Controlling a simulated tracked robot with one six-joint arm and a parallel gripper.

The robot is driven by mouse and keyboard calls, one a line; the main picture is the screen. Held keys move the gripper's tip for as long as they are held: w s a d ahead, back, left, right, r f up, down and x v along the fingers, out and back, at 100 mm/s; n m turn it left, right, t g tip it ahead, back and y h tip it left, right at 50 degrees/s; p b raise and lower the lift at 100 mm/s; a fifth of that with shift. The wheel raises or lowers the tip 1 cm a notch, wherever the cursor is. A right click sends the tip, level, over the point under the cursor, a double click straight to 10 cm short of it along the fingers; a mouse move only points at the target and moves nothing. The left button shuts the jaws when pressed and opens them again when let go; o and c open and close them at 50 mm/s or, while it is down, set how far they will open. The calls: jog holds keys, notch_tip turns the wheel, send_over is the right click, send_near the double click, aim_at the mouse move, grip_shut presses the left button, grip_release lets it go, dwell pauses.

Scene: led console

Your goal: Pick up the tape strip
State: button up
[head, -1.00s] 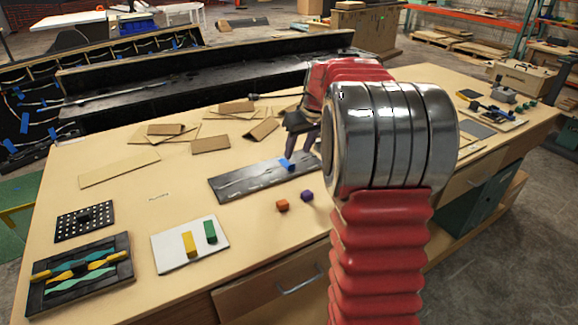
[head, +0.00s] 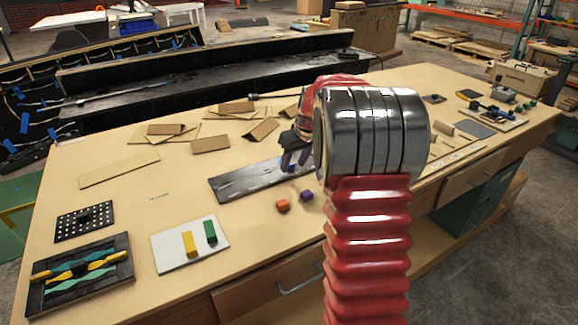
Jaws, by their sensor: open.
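A small blue piece that looks like the tape strip (head: 292,168) lies on the dark grey panel (head: 238,183) at the middle of the table. My gripper (head: 292,166) is open over the panel's right part, with its fingers pointing down at the blue piece. The fingers and my arm hide much of the piece. I cannot tell whether the fingers touch it or straddle it.
A white board (head: 168,258) bears a yellow block (head: 189,243) and a green block (head: 210,231). Cardboard pieces (head: 211,144) lie behind.

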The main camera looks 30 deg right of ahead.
jog(key=shift+w+f, duration=0.2)
jog(key=shift+f, duration=0.2)
grip_shut()
dwell(0.5)
